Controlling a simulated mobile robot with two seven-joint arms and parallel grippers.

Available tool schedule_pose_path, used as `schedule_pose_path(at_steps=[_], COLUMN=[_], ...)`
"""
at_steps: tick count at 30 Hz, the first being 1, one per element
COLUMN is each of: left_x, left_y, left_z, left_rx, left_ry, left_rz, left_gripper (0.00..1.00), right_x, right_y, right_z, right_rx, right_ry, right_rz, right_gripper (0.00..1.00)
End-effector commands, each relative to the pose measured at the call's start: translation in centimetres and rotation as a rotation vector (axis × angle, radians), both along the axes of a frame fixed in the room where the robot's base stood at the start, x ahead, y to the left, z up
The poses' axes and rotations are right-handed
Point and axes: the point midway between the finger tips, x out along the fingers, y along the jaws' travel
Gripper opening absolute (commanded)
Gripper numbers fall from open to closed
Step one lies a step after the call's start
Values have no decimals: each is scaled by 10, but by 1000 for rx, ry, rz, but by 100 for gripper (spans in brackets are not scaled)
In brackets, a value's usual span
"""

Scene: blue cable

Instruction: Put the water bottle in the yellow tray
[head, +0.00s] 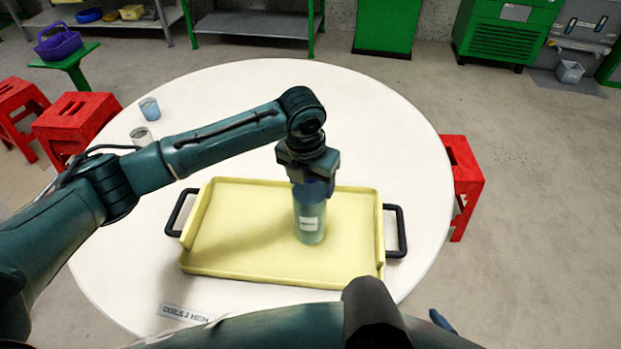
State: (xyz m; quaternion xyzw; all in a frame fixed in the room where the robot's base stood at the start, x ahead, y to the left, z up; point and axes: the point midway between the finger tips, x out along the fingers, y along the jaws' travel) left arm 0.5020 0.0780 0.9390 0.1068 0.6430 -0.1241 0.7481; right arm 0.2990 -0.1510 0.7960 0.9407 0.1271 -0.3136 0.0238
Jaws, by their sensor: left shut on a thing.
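The water bottle (309,222) is a see-through blue-green bottle with a white label, upright over the right part of the yellow tray (225,256). My left gripper (312,186) points down and is shut on the top of the bottle, hiding its cap. The bottle's bottom appears at or just above the tray floor; I cannot tell if it touches. The tray is empty otherwise, with black handles at its left and right ends. My right arm crosses the bottom of the head view, and its gripper's fingers cannot be made out.
The tray lies on a round white table (395,130). A blue cup (150,109) and a pale cup (141,135) stand at the table's left, near my left arm. A label plate (187,314) lies at the front edge. Red stools (75,118) stand around.

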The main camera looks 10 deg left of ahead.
Motion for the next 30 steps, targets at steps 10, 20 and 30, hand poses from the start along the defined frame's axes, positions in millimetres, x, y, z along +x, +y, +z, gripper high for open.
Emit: schedule_pose_path(at_steps=[10, 20, 30], left_x=[0, 0, -10], left_y=[0, 0, 3], left_z=[-1, 12, 81], left_rx=[0, -3, -1], left_ry=[1, -2, -3], left_rz=[0, -1, -1], left_gripper=[86, 86, 86], right_x=[0, 1, 2], right_y=[-1, -1, 0], right_z=[0, 0, -1], right_rx=[-3, -2, 0], right_ry=[0, -2, -6], right_rz=[2, 2, 2], right_gripper=[90, 90, 90])
